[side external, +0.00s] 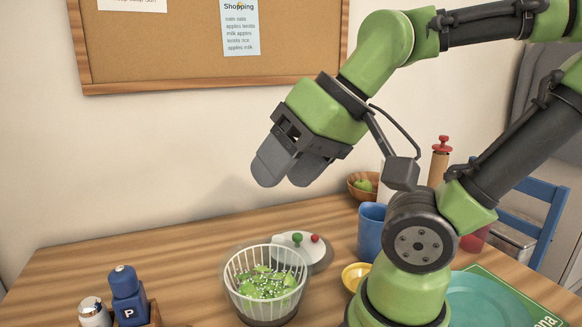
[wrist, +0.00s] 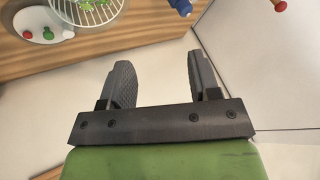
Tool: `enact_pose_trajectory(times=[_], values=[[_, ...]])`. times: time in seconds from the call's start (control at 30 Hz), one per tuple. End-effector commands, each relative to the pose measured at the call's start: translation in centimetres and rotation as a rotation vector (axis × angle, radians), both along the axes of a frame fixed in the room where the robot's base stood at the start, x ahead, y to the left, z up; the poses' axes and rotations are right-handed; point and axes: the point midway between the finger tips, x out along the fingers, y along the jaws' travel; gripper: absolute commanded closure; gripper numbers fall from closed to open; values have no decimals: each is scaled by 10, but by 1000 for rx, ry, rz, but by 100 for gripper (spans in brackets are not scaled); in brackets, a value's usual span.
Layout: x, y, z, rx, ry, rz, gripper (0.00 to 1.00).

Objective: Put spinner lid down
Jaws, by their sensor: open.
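The spinner lid (side external: 316,246) is a pale disc with a green knob and a red knob. It lies on the table just behind and right of the spinner basket. It also shows in the wrist view (wrist: 40,22) at the upper left. The white slatted spinner basket (side external: 267,285) stands upright and uncovered, with green leaves inside; part of it shows in the wrist view (wrist: 90,8). My gripper (side external: 277,182) is open and empty, high above the table, well above the basket and lid. In the wrist view its two fingers (wrist: 157,80) are apart with nothing between them.
A blue pepper bottle (side external: 124,295) stands in a wooden holder at front left. A yellow bowl (side external: 355,276), a blue mug (side external: 371,232) and a teal plate (side external: 485,303) are on the right. A wooden bowl with green fruit (side external: 363,186) is behind.

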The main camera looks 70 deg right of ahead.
Motion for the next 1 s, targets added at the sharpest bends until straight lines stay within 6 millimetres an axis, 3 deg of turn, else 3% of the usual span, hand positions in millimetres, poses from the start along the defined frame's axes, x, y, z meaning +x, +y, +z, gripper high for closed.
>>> enact_pose_trajectory(times=[0.47,0.63,0.77,1.0], values=[[-5,3,0,11,-11,8,42],[8,-5,0,47,33,-97,42],[38,-29,-3,143,128,-363,42],[92,-114,-39,384,305,-1035,42]])
